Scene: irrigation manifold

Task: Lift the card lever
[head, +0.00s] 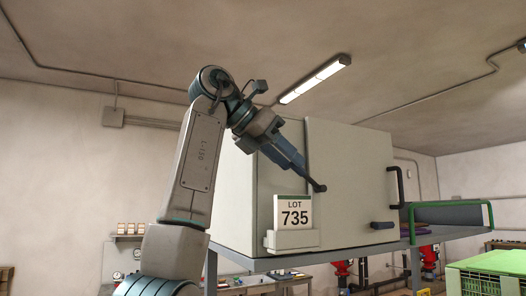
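A white card reading "LOT 735" (294,212) stands upright in a pale holder (292,240) on the front of a large pale cabinet (346,165). Just above the card, a dark lever with a round knob end (319,187) slants down to the right. My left gripper (290,160) reaches down from the upper left, its bluish fingers at the lever's upper end. I cannot tell whether the fingers touch the lever or are shut on it. My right gripper is out of view.
A short dark handle (383,225) sits low on the cabinet front, and a black upright handle (397,186) is at its right edge. The cabinet stands on a grey shelf (345,252). Red valves (429,257) and a green crate (488,272) are at right.

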